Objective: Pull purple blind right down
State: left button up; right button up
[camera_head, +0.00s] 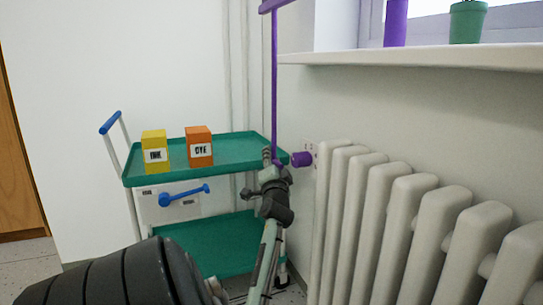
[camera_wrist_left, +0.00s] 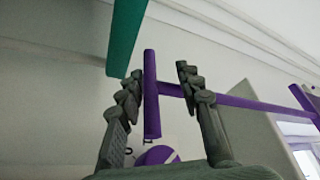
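A thin purple rod (camera_head: 274,85) hangs down along the wall from a purple piece (camera_head: 272,5) at the top edge of the head view. In the left wrist view the rod (camera_wrist_left: 255,105) ends in a purple crossbar handle (camera_wrist_left: 152,105). My left gripper (camera_head: 275,157) is at the rod's lower end, beside the green cart. In the left wrist view my left gripper (camera_wrist_left: 158,72) is open, with the handle between its spread fingers and gaps visible on both sides. The blind itself is not clearly visible. My right gripper is not in view.
A green cart (camera_head: 228,148) with a yellow box (camera_head: 154,150) and an orange box (camera_head: 199,146) stands left of the gripper. A white radiator (camera_head: 385,205) with a purple knob (camera_head: 302,159) is close on the right, under the windowsill (camera_head: 420,58).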

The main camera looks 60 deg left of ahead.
pick_arm(q)
jog(key=shift+v, duration=1.6)
jog(key=v, duration=0.2)
jog(key=shift+d+f, duration=0.1)
jog(key=shift+d, duration=0.15)
jog(key=shift+f, duration=0.1)
